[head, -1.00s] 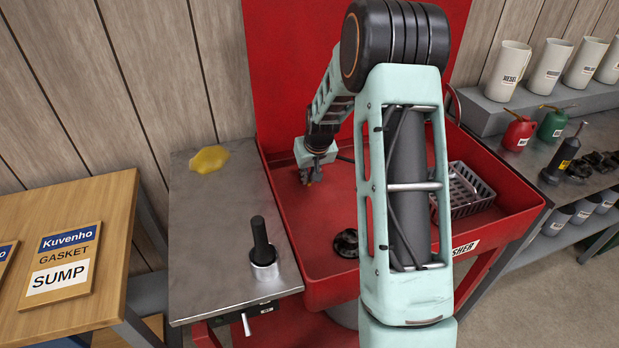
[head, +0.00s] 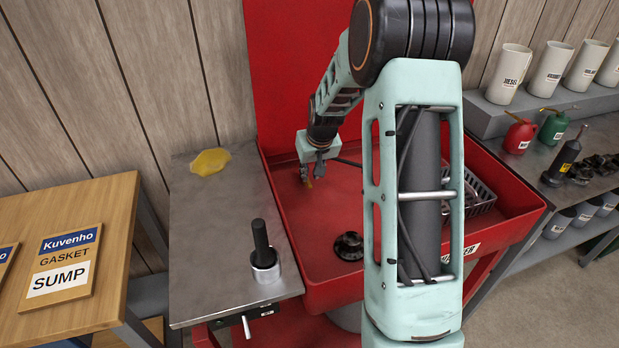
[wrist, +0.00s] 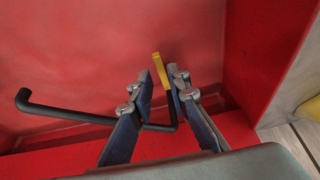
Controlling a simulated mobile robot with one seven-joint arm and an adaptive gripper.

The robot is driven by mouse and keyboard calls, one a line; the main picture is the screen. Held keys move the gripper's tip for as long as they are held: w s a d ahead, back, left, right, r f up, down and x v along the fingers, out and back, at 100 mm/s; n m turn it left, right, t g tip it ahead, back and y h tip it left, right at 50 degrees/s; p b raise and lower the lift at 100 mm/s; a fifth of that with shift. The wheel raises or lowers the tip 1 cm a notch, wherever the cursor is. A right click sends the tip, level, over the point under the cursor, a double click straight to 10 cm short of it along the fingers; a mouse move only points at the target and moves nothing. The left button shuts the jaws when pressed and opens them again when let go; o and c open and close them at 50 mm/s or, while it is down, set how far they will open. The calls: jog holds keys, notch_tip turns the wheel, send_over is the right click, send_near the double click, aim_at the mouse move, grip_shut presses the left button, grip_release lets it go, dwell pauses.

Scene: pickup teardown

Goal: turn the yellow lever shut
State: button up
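The yellow lever (wrist: 161,72) shows in the wrist view with a yellow end beside the end of a bent black pipe. It stands between the two fingers of my gripper (wrist: 160,84), closer to the right finger. The fingers are apart, with a gap to the left finger. Whether the right finger touches the lever I cannot tell. In the head view my gripper (head: 312,177) is low at the back left of the red basin, and only a small yellow bit of the lever shows there.
The red basin (head: 330,265) holds a black round part (head: 348,246) and a grey basket (head: 480,196), partly hidden by my arm. On the metal bench at left are a yellow cloth (head: 210,161) and a black-handled tool (head: 262,245). The red back wall stands close behind my gripper.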

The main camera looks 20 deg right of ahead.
jog(key=v, duration=0.8)
